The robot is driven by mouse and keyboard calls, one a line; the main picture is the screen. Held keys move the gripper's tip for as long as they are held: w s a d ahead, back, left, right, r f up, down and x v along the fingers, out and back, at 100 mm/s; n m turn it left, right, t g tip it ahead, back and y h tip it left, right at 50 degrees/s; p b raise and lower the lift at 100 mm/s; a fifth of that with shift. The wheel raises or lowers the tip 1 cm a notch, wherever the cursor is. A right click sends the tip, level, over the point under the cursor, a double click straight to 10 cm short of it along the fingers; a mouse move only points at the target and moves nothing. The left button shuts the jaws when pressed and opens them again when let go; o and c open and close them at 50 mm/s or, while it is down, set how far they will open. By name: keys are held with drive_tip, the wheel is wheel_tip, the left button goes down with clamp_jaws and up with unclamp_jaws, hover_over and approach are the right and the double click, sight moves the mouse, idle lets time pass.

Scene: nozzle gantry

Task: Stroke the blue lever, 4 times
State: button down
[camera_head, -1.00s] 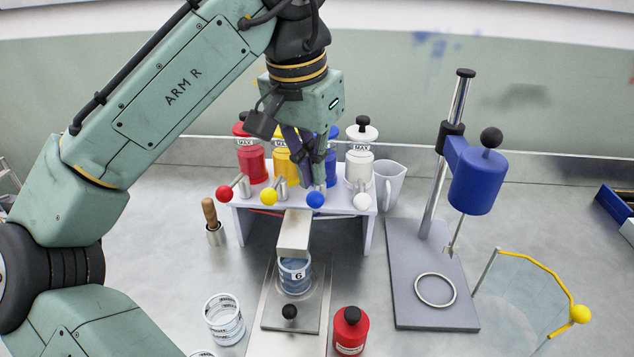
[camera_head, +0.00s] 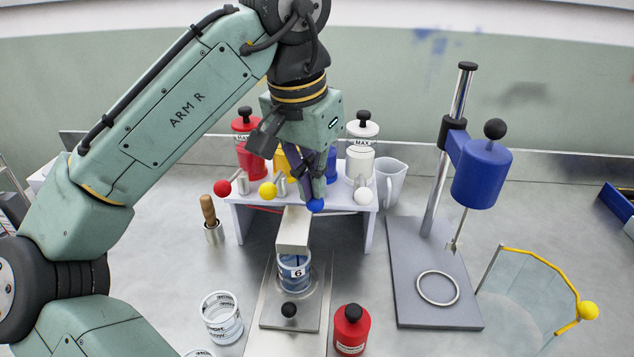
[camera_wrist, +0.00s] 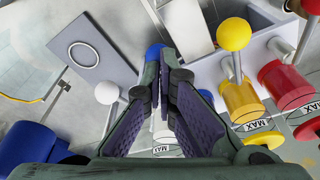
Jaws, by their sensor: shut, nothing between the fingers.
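The blue lever's ball knob (camera_head: 316,206) is at the front of the white dispenser stand, between the yellow and white knobs. It also shows in the wrist view (camera_wrist: 154,51), partly hidden behind my fingertips. My gripper (camera_head: 322,192) is shut and empty, pointing down with its fingertips at or just above the blue knob; I cannot tell if they touch. In the wrist view my gripper (camera_wrist: 165,65) spans the middle. The blue bottle (camera_head: 331,165) behind is mostly hidden by my gripper. A cup marked 6 (camera_head: 293,272) stands below, under the metal block of the gantry.
A blue mixer (camera_head: 482,175) on a grey base stands right. A red bottle (camera_head: 351,330) and a clear cup (camera_head: 222,318) stand in front.

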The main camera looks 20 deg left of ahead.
drive_tip(key=shift+f+b, duration=0.7)
drive_tip(key=shift+f, duration=0.85)
drive_tip(key=shift+r, duration=0.2)
wheel_tip(320, 180, up, 2)
drive_tip(key=p, duration=0.3)
drive_tip(key=shift+r, duration=2.05)
drive_tip(key=shift+f, duration=0.15)
